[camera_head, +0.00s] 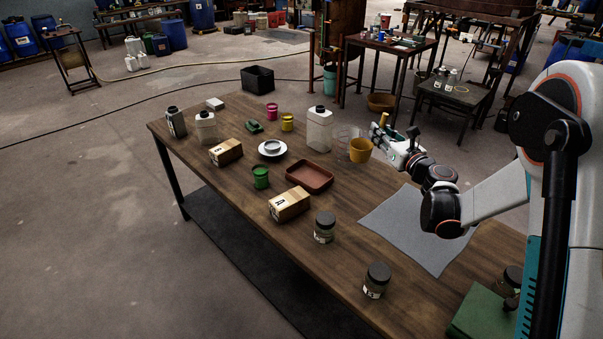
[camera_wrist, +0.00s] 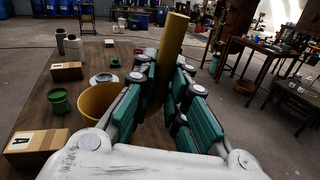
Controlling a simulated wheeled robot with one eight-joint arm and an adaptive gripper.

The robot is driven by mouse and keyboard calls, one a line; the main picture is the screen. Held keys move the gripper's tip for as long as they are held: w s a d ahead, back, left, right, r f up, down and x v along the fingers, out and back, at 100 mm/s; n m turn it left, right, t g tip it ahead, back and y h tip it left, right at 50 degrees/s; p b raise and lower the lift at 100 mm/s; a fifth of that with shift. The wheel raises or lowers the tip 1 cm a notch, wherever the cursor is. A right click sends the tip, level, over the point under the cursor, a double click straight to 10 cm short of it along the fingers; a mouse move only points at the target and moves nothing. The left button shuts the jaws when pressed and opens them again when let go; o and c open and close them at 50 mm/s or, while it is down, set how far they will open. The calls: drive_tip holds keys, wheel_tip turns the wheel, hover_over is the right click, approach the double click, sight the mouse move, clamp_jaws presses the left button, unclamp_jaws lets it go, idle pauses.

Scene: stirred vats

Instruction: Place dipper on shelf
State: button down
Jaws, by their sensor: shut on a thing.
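The dipper has a yellow cup (camera_head: 360,151) and a thick yellow handle (camera_wrist: 174,38). My gripper (camera_head: 384,138) is shut on the handle, which rises between the green finger pads (camera_wrist: 168,98) in the wrist view. The cup (camera_wrist: 98,101) hangs to the left of the fingers there. In the head view the dipper is at the far edge of the wooden table; whether the cup touches the tabletop I cannot tell. I cannot tell which piece of furniture is the shelf.
The wooden table (camera_head: 222,193) holds a clear beaker (camera_head: 343,137) beside the cup, a white jug (camera_head: 318,130), a brown tray (camera_head: 310,177), boxes and jars. A grey mat (camera_head: 402,222) lies bare at right. Behind stand a side table (camera_head: 385,43) and a low bench (camera_head: 456,93).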

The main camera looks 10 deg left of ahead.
sight(367, 141)
drive_tip(key=a+y, duration=0.1)
drive_tip(key=a+n+g+y, duration=0.1)
drive_tip(key=w+a+f+n+g, duration=0.1)
drive_tip(key=shift+a+y, duration=0.1)
drive_tip(key=shift+y, duration=0.3)
drive_tip(key=shift+s+a+f, duration=0.1)
drive_tip(key=shift+a+f, duration=0.05)
drive_tip(key=shift+f, duration=0.1)
wheel_tip(367, 141, down, 20)
drive_tip(key=b, duration=0.7)
drive_tip(key=shift+r, duration=0.25)
drive_tip(key=shift+f, duration=0.15)
drive_tip(key=c, duration=1.7)
unclamp_jaws()
drive_tip(key=shift+o, duration=0.5)
